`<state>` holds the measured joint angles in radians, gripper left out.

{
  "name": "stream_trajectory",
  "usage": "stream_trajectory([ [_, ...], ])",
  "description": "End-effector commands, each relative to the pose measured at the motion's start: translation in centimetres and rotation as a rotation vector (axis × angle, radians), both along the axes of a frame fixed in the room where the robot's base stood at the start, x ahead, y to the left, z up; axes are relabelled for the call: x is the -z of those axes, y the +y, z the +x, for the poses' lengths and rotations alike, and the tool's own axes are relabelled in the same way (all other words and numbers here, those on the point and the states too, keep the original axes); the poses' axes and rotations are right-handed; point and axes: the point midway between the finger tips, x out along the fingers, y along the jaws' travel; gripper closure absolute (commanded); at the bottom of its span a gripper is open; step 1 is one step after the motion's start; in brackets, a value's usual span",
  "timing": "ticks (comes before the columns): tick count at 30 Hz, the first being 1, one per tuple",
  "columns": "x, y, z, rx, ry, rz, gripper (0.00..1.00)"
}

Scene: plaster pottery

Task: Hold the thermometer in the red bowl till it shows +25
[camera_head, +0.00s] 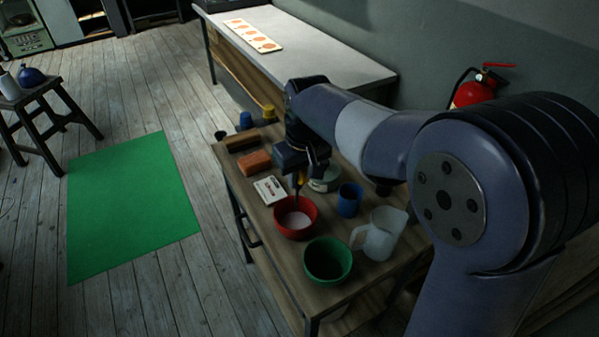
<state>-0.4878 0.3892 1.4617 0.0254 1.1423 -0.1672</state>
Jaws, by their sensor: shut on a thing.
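The red bowl (281,230) stands on the wooden table and has something pale inside it. My gripper (300,178) is above the bowl, pointing down, shut on the thermometer (297,191). The thermometer is thin and shows as a yellowish piece below the jaws with a dark lower part reaching down toward the bowl. I cannot tell whether its tip touches the contents. Any reading on it is too small to see.
A green bowl (328,260), a white jug (382,235) and a blue cup (349,200) stand close around the red bowl. A white card (270,189), an orange block (254,161) and a brown block (242,142) lie left of my gripper. A pale container (325,184) is behind.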

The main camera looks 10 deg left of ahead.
Motion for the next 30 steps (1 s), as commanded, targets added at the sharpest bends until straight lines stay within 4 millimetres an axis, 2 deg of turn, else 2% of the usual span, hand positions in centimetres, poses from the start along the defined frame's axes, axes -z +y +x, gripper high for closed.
stream_trajectory([
  [1, 0.7, 0.0, 0.0, 0.000, 0.001, -0.001, 1.00],
  [21, 5.9, 0.0, 0.0, 0.000, 0.000, 0.000, 1.00],
  [30, 6.5, 0.0, 0.0, 0.000, -0.001, 0.001, 1.00],
])
